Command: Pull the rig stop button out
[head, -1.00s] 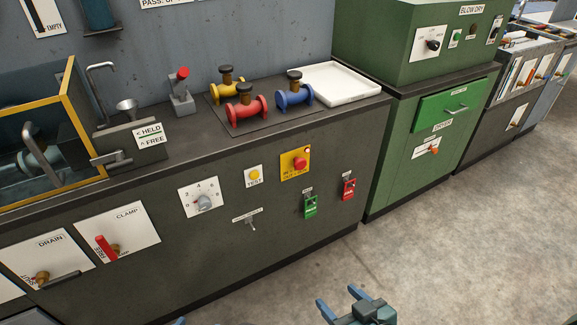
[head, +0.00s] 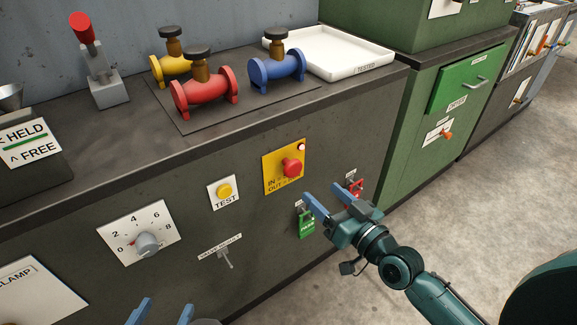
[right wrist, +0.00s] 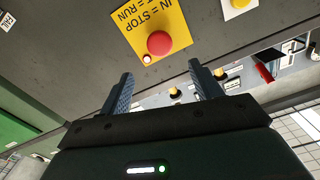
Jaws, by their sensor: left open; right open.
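The rig stop button (head: 292,168) is a red knob on a yellow plate (head: 270,182) on the dark cabinet front. The plate reads IN = STOP, OUT = RUN. In the right wrist view the button (right wrist: 160,43) appears just beyond and between my fingertips. My right gripper (head: 323,195) is open and empty, below and right of the button in the head view, apart from it; its fingers also show in the right wrist view (right wrist: 160,75). My left gripper (head: 165,310) is open at the bottom edge of the head view, with only its fingertips showing.
A yellow TEST button (head: 224,191), a dial (head: 147,243) and a small lever (head: 226,257) lie left of the plate.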

